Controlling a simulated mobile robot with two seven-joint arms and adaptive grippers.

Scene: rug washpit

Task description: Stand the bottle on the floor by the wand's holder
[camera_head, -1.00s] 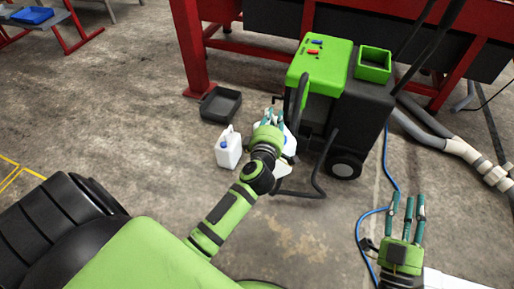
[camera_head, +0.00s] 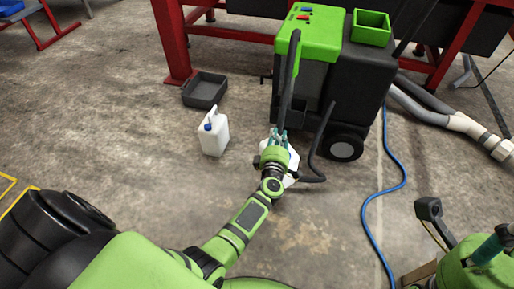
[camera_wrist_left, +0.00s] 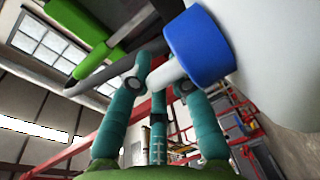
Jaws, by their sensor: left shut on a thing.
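My left gripper (camera_head: 277,134) is shut on a white bottle (camera_head: 291,160), largely hidden behind the hand in the head view. In the left wrist view the fingers (camera_wrist_left: 158,75) close around the white spout at the bottle's blue cap (camera_wrist_left: 198,48), and the white body (camera_wrist_left: 270,50) fills the right side. The held bottle is in front of the washer, close to the dark wand (camera_head: 289,80) and its holder (camera_head: 309,112) on the machine's near side. Its base and any gap to the floor are hidden. My right gripper (camera_head: 490,250) is partly cut off at lower right; its fingers are unclear.
The green and black washer (camera_head: 352,85) stands on a wheel. A white jug with a blue cap (camera_head: 214,132) stands on the floor to the left, near a dark tray (camera_head: 205,89). A blue hose (camera_head: 390,195) crosses the floor at right.

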